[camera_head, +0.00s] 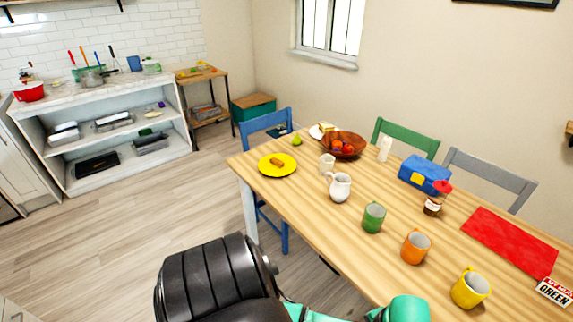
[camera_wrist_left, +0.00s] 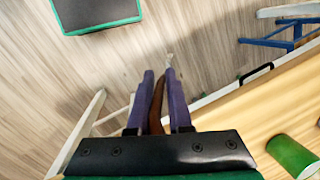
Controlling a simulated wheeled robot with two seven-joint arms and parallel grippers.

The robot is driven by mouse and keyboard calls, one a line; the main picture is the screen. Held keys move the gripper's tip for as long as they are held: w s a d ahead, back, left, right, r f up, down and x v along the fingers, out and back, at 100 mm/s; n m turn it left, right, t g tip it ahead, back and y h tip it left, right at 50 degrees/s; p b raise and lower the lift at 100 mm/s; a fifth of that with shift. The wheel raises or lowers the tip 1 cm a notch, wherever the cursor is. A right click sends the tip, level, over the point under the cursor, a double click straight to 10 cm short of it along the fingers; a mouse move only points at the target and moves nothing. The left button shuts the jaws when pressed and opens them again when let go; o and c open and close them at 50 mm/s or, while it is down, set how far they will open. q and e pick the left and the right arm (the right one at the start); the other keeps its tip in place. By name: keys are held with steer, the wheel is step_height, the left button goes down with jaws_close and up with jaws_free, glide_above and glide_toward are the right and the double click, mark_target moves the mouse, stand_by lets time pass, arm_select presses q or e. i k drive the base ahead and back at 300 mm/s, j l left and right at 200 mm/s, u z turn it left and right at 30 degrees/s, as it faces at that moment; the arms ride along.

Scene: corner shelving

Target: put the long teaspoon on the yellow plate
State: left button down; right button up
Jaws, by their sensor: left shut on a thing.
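The yellow plate (camera_head: 265,168) lies at the far left end of the wooden table in the head view, with a small brown piece of food (camera_head: 278,162) on it. In the left wrist view my left gripper (camera_wrist_left: 160,74) is shut on a long thin thing with a brown handle (camera_wrist_left: 157,107) and a pale tip (camera_wrist_left: 169,57). It looks like the long teaspoon; its far end is small and unclear. The gripper is seen against the floor beside the table. The head view shows only arm parts, not the gripper. My right gripper is in no view.
On the table (camera_head: 320,209) stand a white jug (camera_head: 340,187), a green mug (camera_head: 373,218), an orange mug (camera_head: 416,246), a yellow mug (camera_head: 470,289) and a wooden bowl (camera_head: 350,139). A blue chair (camera_head: 268,123) stands behind the plate end. The floor left of the table is clear.

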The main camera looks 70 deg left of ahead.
mark_target(281, 173)
steer(key=k+j+z, duration=0.1)
steer(key=j, duration=0.35)
steer(key=k+j, duration=0.2)
steer(key=j, duration=0.3)
steer(key=k+j+z, duration=0.15)
steer(key=j, duration=0.3)
steer(key=k+j+z, duration=0.1)
steer(key=j, duration=0.35)
steer(key=k+j, duration=0.25)
steer(key=j, duration=0.15)
steer(key=k+j+z, duration=0.15)
steer(key=j, duration=0.3)
steer(key=k+j+z, duration=0.1)
steer(key=k+j, duration=0.15)
steer(key=j, duration=0.15)
